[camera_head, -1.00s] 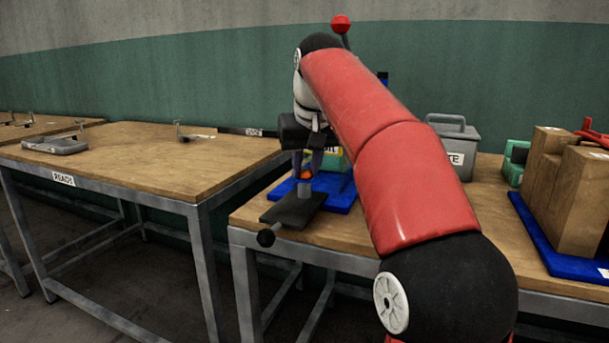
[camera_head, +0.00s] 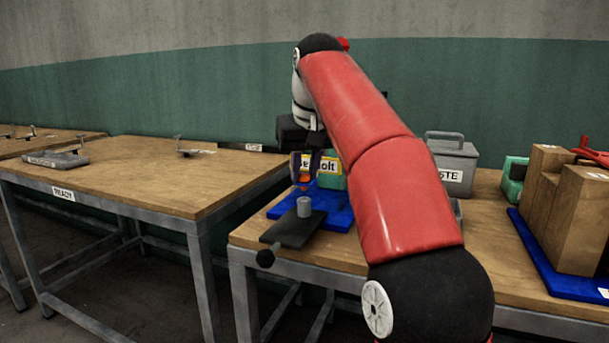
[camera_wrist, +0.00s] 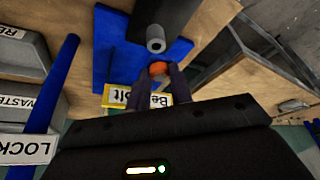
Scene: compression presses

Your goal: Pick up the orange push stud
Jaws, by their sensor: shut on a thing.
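The orange push stud (camera_head: 304,178) is between the fingertips of my gripper (camera_head: 305,172), which is shut on it. In the wrist view the stud (camera_wrist: 158,69) shows as an orange disc between the two dark fingers of my gripper (camera_wrist: 159,72). A grey cylinder (camera_head: 304,206) stands upright on a dark plate (camera_head: 291,231) below the stud. In the wrist view the cylinder (camera_wrist: 155,40) is just beyond the stud, and the two look apart. My arm hides part of the area behind.
A grey waste box (camera_head: 456,160) and cardboard boxes (camera_head: 556,200) stand to the right. The READY table (camera_head: 140,170) at left is mostly clear.

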